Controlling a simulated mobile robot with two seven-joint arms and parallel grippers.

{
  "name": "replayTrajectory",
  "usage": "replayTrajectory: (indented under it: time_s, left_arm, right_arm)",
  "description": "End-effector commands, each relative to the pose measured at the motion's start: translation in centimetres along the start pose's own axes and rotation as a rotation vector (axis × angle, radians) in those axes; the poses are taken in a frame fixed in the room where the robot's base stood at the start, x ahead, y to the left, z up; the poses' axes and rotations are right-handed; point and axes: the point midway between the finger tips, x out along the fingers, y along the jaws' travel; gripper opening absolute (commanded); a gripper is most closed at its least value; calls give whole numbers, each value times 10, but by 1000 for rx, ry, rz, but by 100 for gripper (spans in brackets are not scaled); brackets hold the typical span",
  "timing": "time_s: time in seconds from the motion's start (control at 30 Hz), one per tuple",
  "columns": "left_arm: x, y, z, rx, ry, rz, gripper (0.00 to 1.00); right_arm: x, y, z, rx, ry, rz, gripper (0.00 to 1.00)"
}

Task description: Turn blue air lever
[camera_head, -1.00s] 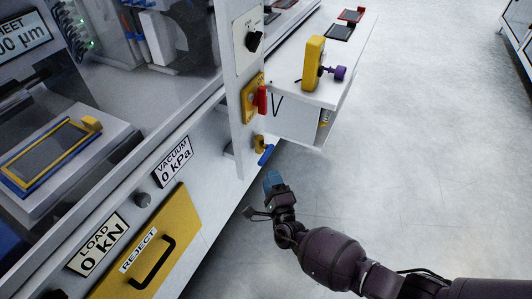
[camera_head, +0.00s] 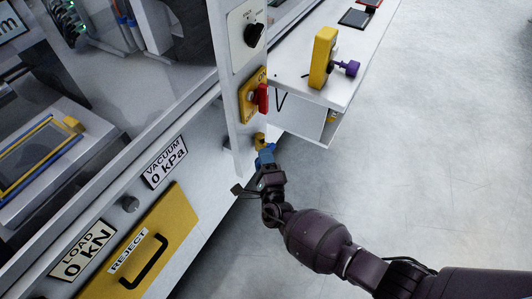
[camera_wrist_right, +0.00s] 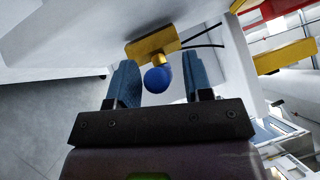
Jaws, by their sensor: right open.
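The blue air lever (camera_wrist_right: 158,79) shows end-on as a round blue knob in the right wrist view. It joins a yellow valve body (camera_wrist_right: 152,46) on the white machine. My right gripper (camera_wrist_right: 160,90) is open, its two blue fingers on either side of the lever, with a gap visible at each side. In the head view my right gripper (camera_head: 267,162) is just below the yellow valve (camera_head: 260,139) and largely hides the lever there. My left gripper is not in view.
Above the valve are a red handle (camera_head: 263,98) on a yellow plate and a black knob (camera_head: 254,34). A white side table (camera_head: 310,90) with a yellow block (camera_head: 323,57) stands to the right. The yellow reject drawer (camera_head: 183,218) is lower left. Open floor lies right.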

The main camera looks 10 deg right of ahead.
Motion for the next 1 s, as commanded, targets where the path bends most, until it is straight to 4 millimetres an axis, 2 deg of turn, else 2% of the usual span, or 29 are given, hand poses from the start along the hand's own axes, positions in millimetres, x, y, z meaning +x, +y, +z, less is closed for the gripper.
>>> replayTrajectory:
  time_s: [0.33, 0.6, 0.67, 1.0]
  left_arm:
    - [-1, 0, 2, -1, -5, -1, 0]
    - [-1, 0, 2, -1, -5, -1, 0]
    - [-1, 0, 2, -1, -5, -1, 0]
    - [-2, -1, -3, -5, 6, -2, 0]
  right_arm:
    - [0, 0, 2, 0, 0, 0, 46]
    - [0, 0, 2, 1, 0, 0, 6]
    - [0, 0, 2, 1, 0, 0, 0]
    - [1, -4, 2, 12, 4, 9, 0]
